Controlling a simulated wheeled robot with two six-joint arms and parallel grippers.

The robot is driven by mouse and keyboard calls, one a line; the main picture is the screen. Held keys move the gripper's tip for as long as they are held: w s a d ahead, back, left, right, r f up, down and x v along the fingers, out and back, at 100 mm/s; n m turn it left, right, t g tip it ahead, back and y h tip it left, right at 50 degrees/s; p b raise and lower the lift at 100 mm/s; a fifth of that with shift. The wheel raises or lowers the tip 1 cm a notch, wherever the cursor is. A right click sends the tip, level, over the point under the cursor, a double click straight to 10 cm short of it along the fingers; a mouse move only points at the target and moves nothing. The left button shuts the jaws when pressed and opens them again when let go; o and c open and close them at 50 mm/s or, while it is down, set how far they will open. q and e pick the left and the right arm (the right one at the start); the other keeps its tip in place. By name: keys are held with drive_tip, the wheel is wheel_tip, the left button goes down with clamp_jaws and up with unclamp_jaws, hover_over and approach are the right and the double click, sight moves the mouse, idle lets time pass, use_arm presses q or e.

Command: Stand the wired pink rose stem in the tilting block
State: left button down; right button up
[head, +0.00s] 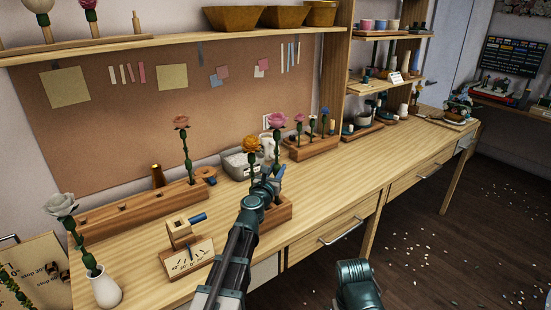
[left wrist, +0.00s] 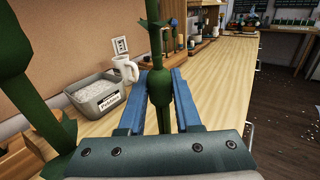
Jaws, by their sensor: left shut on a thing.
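The pink rose stem (head: 278,120) stands upright, bloom at the top, in the head view. My left gripper (head: 272,178) is shut on its green stem; the stem (left wrist: 159,85) also shows between the blue fingers in the left wrist view. The lower end of the stem is hidden behind my gripper and arm. The tilting block (head: 178,232), a small wooden piece with a blue handle, stands at the left front of the bench by an angle card (head: 188,260). It looks empty. My right gripper is out of view; only part of my right arm shows at the bottom.
An orange rose (head: 251,145) stands close left of the held stem, above a wooden block (head: 280,213). A tub of pebbles (head: 240,163) and a white mug (left wrist: 125,70) are behind.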

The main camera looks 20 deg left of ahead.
sight(277, 160)
use_arm(q)
drive_tip(key=shift+r+p, duration=1.6)
drive_tip(key=shift+r, duration=0.15)
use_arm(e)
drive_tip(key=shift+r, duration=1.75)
use_arm(q)
drive_tip(key=shift+r+p, duration=1.05)
drive_tip(key=shift+r, duration=0.05)
drive_tip(key=shift+f, duration=0.1)
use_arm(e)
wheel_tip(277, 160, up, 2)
